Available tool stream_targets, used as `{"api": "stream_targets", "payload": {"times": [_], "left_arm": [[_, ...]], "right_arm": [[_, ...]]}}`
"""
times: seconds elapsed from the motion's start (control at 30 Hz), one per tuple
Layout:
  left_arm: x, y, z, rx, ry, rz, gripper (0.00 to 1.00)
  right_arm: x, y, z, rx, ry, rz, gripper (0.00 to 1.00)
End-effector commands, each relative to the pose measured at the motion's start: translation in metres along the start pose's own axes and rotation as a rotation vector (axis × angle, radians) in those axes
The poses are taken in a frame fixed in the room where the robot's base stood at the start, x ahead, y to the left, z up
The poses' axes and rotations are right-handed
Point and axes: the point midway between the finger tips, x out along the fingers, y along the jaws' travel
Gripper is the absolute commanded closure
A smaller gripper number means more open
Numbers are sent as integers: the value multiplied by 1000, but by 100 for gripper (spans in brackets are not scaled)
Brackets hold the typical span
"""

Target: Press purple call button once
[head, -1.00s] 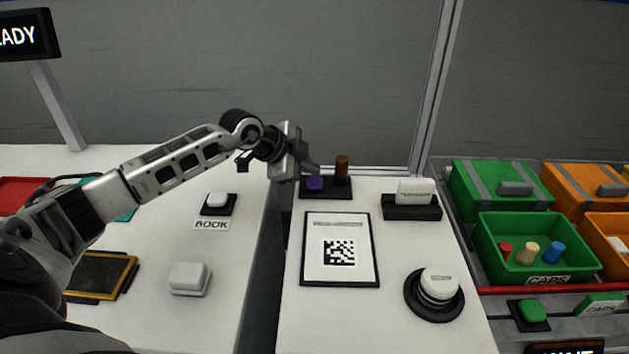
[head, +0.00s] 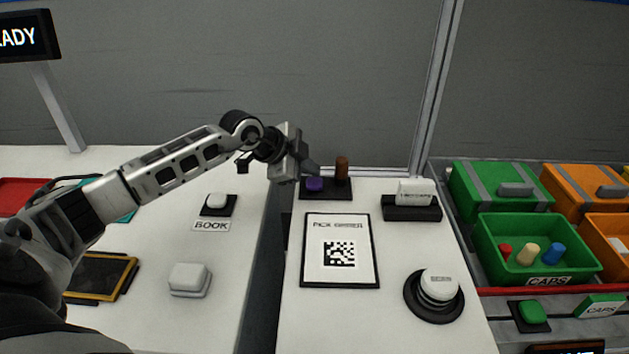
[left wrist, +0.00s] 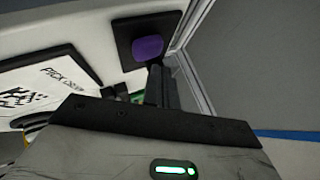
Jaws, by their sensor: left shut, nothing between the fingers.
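In the left wrist view the purple button (left wrist: 148,48) shows just beyond my fingertips. My left gripper (head: 312,168) is shut and empty, its tips just above and beside the button. I cannot tell whether the tips touch it. The gripper (left wrist: 156,72) also shows in the left wrist view. My right gripper is not in view.
A framed code card (head: 340,250) lies in front of the button base. A white block on a black stand (head: 412,207) and a round white knob (head: 438,285) are to the right. A dark gap separates the two white tables. A metal post (head: 432,90) rises behind.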

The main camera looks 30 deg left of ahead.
Motion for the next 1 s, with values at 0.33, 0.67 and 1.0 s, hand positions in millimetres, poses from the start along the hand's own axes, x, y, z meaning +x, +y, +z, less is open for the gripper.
{"api": "stream_targets", "payload": {"times": [0.33,0.67,1.0], "left_arm": [[0,0,0,0,0,0,100],[0,0,0,0,0,0,100],[6,5,5,-1,-1,1,100]], "right_arm": [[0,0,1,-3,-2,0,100],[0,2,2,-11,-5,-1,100],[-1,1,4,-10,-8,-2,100]]}}
